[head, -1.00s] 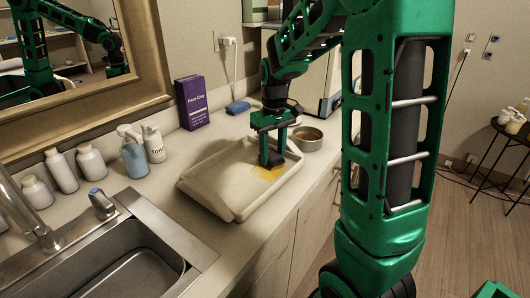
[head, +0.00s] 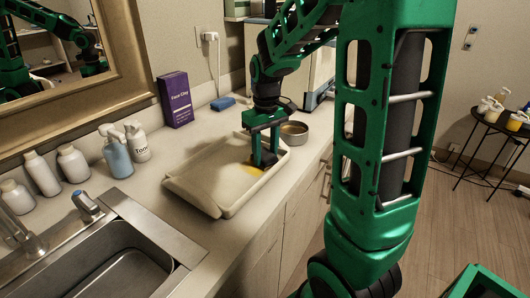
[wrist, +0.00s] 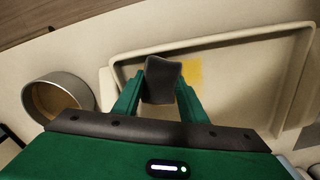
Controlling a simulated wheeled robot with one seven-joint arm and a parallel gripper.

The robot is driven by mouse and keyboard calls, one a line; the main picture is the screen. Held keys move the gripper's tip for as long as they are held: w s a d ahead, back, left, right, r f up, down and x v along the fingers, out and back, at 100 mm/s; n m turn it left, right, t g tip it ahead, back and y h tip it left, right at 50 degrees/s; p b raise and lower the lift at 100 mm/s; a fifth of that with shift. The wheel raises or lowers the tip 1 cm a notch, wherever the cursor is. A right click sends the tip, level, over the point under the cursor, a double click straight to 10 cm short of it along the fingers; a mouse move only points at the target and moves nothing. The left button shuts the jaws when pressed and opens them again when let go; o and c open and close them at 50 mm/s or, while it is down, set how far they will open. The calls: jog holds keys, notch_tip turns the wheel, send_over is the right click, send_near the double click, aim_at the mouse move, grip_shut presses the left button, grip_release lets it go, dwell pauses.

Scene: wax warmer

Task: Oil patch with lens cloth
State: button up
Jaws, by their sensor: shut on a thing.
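My gripper (head: 265,155) is shut on a dark grey lens cloth and points down over the right end of a beige tray. The cloth (wrist: 162,80) sits between the fingers in the wrist view. A yellow oil patch (wrist: 192,72) lies on the tray floor just right of the cloth there, partly covered by it. In the head view the oil patch (head: 246,169) shows to the left of the gripper. The tray (head: 193,195) lies on the counter. I cannot tell whether the cloth touches the tray floor.
A round metal tin (head: 294,133) stands close beyond the tray and beside the gripper in the wrist view (wrist: 58,98). A purple box (head: 175,99), a blue block (head: 222,103) and several bottles (head: 117,154) stand along the wall. A sink (head: 125,262) is at front left.

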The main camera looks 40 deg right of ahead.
jog(key=shift+s+a, duration=0.2)
jog(key=shift+a, duration=1.3)
jog(key=shift+s+a, duration=0.2)
jog(key=shift+a, duration=1.3)
jog(key=shift+w+a, duration=0.35)
jog(key=shift+w, duration=0.5)
jog(key=shift+w+a, duration=0.3)
jog(key=shift+w, duration=0.55)
jog(key=shift+w+a, duration=0.35)
jog(key=shift+w, duration=0.5)
jog(key=shift+s+d, duration=0.35)
jog(key=shift+s, duration=0.5)
jog(key=shift+s+d, duration=0.35)
jog(key=shift+s, duration=0.5)
jog(key=shift+s+d, duration=0.35)
jog(key=shift+s, duration=0.5)
notch_tip(320, 180, up, 7)
jog(key=shift+w, duration=0.1)
